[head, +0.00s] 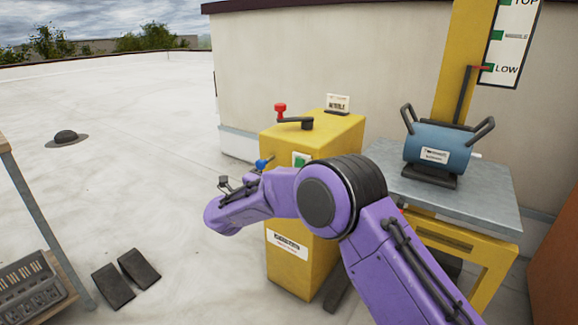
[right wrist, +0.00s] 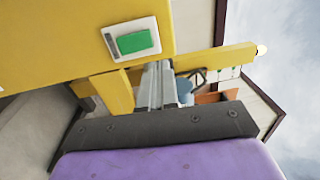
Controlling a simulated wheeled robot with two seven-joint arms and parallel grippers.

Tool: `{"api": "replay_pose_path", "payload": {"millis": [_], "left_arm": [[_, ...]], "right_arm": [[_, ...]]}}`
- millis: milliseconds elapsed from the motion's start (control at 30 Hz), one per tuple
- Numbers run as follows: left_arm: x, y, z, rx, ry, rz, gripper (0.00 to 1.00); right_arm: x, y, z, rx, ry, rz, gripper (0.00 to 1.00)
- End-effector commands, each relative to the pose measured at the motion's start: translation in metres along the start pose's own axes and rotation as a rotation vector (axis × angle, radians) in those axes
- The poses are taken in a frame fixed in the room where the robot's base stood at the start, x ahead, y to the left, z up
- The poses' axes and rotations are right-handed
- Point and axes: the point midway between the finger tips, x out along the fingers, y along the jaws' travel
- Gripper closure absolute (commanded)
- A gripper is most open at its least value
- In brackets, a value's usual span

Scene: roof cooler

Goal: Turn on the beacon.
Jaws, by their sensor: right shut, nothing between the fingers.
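A yellow cabinet (head: 330,145) stands in the middle of the head view. A green switch in a pale plate (head: 301,160) is on its face, partly hidden by my right arm. The green switch (right wrist: 134,42) shows whole at the upper left of the right wrist view. My right gripper (right wrist: 158,78) is shut and empty, its grey fingers just below and right of the switch in that picture, apart from it. In the head view its fingers are hidden or too small to tell. I cannot identify the beacon for sure. My left gripper is not in view.
A red-knobbed crank (head: 292,117) and a small sign (head: 337,103) are on the cabinet top. A blue motor-like unit (head: 437,145) sits on a grey table (head: 475,190) to the right. Black pedals (head: 126,279) lie on the roof at the left.

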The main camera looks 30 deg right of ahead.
Motion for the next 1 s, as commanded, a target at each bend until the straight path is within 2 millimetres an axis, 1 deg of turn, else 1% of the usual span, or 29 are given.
{"api": "replay_pose_path", "payload": {"millis": [33, 100, 200, 300, 833, 900, 933, 967, 1000], "left_arm": [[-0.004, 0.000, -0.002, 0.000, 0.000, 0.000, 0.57], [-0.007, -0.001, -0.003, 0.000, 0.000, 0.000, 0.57], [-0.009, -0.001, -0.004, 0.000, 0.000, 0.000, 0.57], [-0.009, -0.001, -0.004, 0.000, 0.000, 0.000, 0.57], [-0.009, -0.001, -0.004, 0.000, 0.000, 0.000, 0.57], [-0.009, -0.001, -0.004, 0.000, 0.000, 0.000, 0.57], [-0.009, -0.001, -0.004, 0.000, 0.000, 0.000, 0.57], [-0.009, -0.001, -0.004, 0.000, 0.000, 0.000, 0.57], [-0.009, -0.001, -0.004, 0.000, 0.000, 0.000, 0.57]], "right_arm": [[-0.012, -0.006, 0.002, -0.001, -0.006, -0.002, 1.00], [-0.026, -0.008, 0.003, 0.000, -0.007, -0.002, 1.00], [-0.039, -0.011, 0.002, 0.001, -0.005, -0.001, 1.00], [-0.046, -0.012, 0.002, 0.001, -0.004, -0.001, 1.00], [-0.047, -0.011, 0.001, -0.002, -0.002, 0.000, 1.00], [-0.047, -0.012, 0.007, -0.022, -0.035, -0.005, 1.00], [-0.048, -0.011, 0.013, -0.052, -0.076, -0.015, 1.00], [-0.052, -0.003, 0.018, -0.112, -0.137, -0.029, 1.00], [-0.057, 0.014, 0.022, -0.224, -0.238, -0.054, 1.00]]}}
